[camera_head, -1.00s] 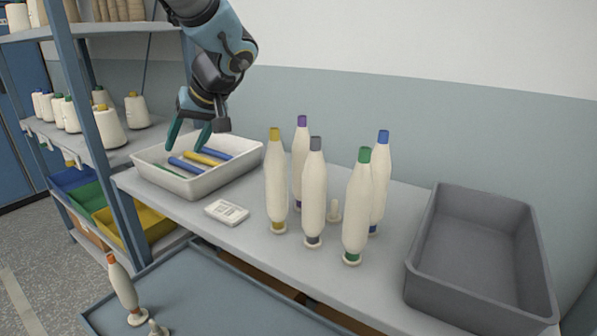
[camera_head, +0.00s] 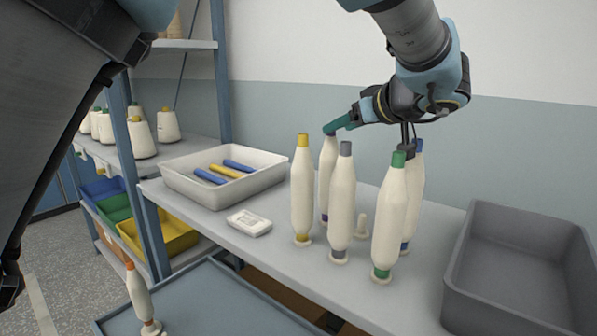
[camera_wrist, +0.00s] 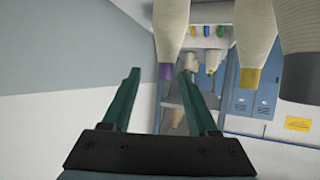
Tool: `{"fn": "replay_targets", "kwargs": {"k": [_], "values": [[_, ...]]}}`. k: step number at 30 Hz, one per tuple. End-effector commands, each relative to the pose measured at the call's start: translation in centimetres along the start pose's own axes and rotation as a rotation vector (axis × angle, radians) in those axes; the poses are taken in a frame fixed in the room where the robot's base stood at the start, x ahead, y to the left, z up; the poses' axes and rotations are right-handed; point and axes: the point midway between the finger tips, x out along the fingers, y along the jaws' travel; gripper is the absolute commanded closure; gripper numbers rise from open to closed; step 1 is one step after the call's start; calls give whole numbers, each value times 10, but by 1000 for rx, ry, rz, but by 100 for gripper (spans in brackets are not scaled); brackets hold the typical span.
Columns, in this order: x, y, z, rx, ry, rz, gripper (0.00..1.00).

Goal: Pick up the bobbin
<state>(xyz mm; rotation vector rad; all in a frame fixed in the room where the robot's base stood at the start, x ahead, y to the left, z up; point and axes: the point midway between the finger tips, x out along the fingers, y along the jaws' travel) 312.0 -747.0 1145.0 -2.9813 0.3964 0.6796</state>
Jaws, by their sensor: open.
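Several cream bobbins stand upright on the grey table in the head view: yellow-topped (camera_head: 302,195), grey-topped (camera_head: 342,205), green-topped (camera_head: 390,220), blue-topped (camera_head: 414,190) and one behind (camera_head: 327,170). The rear one's top is hidden by my finger; the wrist view shows a purple tip (camera_wrist: 165,72), seen between the fingers in the picture. My gripper (camera_head: 340,125) is open, with green fingers, at the height of that bobbin's top. It also shows in the wrist view (camera_wrist: 160,100), empty. Whether a finger touches the bobbin I cannot tell.
A white tray (camera_head: 180,185) with blue and yellow tubes stands at left, a small white label block (camera_head: 248,222) before it. A grey bin (camera_head: 470,280) is at right. A small cream peg (camera_head: 361,227) stands among the bobbins. An orange-topped bobbin (camera_head: 140,298) stands on the lower blue-grey surface.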

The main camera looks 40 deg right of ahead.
Motion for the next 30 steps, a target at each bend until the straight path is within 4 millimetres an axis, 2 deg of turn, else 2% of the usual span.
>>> {"fn": "replay_targets", "kwargs": {"k": [8,16,25,26,30], "values": [[22,-3,-3,2,-2,-3,40],[60,-8,-3,2,-2,-3,40],[66,-8,-1,0,-2,0,40],[66,-8,-1,0,-2,0,42],[66,-8,-1,0,-2,0,57]]}}
